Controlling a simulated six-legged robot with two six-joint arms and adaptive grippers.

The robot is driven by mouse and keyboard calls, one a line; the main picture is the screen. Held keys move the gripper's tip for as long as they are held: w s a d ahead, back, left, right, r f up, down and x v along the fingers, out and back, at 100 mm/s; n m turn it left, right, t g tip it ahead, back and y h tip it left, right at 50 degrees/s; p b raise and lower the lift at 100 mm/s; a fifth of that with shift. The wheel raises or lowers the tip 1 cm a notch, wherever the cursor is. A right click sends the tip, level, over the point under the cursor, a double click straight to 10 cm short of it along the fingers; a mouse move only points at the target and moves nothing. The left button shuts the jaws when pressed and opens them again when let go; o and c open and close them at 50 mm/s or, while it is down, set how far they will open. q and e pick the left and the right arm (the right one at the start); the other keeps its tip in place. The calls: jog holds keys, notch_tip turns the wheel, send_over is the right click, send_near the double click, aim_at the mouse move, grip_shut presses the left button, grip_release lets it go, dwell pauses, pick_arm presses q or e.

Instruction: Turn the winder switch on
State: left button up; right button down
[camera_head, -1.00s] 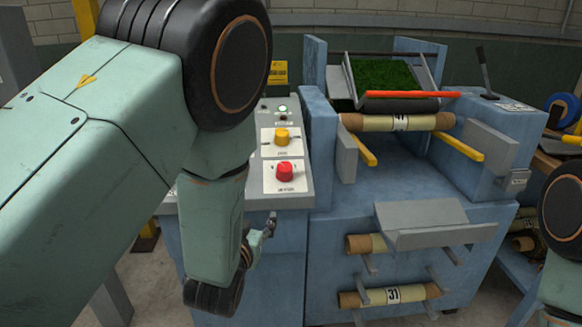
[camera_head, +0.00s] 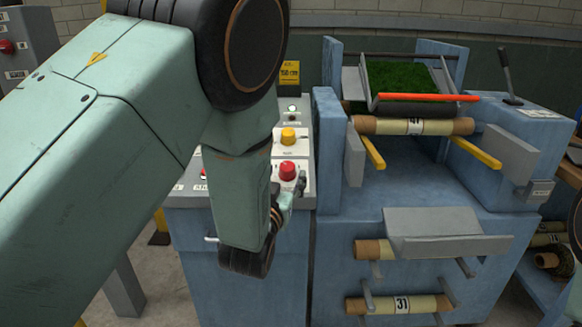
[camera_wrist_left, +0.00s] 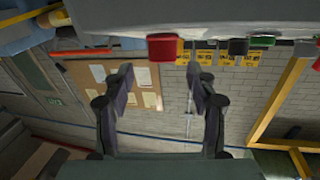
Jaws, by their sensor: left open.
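A control panel (camera_head: 307,152) on a blue cabinet carries a red knob (camera_head: 288,170) and, behind it, a yellow knob (camera_head: 288,135). The labels are too small to read surely, so I cannot tell which one is the winder switch. My left gripper (camera_head: 293,190) is at the panel's front edge, just in front of the red knob; my forearm hides the panel's left part. In the left wrist view the picture is upside down; my left gripper (camera_wrist_left: 160,82) is open and empty, with the red knob (camera_wrist_left: 162,47) above the gap between its fingers.
A blue machine to the right holds green turf (camera_head: 398,77), a cardboard roll (camera_head: 414,126) and a grey tray (camera_head: 440,222). A lever (camera_head: 506,75) stands at its back right. A grey box with a red button (camera_head: 6,46) is at far left.

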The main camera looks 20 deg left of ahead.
aim_at(287, 168)
pick_arm(q)
jog(key=w, duration=0.2)
jog(key=w+a, duration=0.1)
jog(key=w, duration=0.1)
jog(key=shift+w+f, duration=0.1)
jog(key=shift+f, duration=0.15)
jog(key=shift+w, duration=0.3)
jog(key=shift+w+d+r, duration=0.15)
jog(key=shift+w, duration=0.1)
pick_arm(e)
jog(key=shift+a+f, duration=0.2)
jog(key=shift+f, duration=0.1)
pick_arm(q)
jog(key=shift+w, duration=0.1)
jog(key=shift+c, duration=0.2)
pick_arm(e)
jog(key=shift+a, duration=0.15)
pick_arm(q)
jog(key=c, duration=1.1)
jog(key=shift+c, duration=0.2)
